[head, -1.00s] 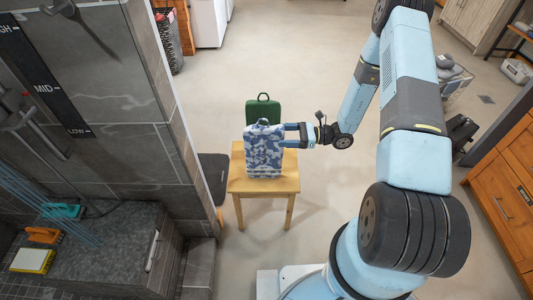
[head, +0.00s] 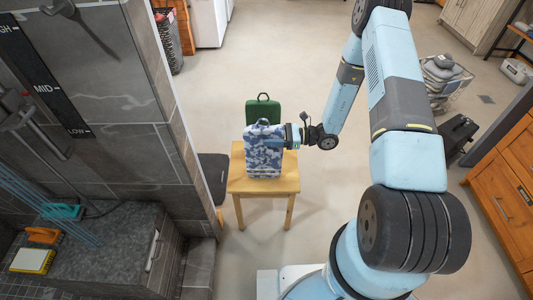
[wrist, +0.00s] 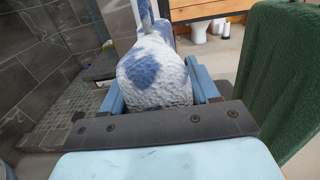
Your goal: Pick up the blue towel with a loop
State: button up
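The blue towel with a loop (head: 264,152) is a blue-and-white patterned, upright slab with a loop on top. It stands at the front of a small wooden table (head: 236,182). My gripper (head: 284,140) comes in from the right at the towel's right edge. In the wrist view the rounded end of the towel (wrist: 155,75) lies between my two light-blue fingers (wrist: 155,62), one on each side. The fingers are spread wide; firm contact does not show. Their tips are hidden by the towel in the head view.
A green towel with a loop (head: 263,111) stands just behind the blue one, and it shows close on the right in the wrist view (wrist: 285,80). A dark chair (head: 213,172) and a tiled wall (head: 120,80) are on the left. Open floor lies right of the table.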

grip_shut()
dwell(0.3)
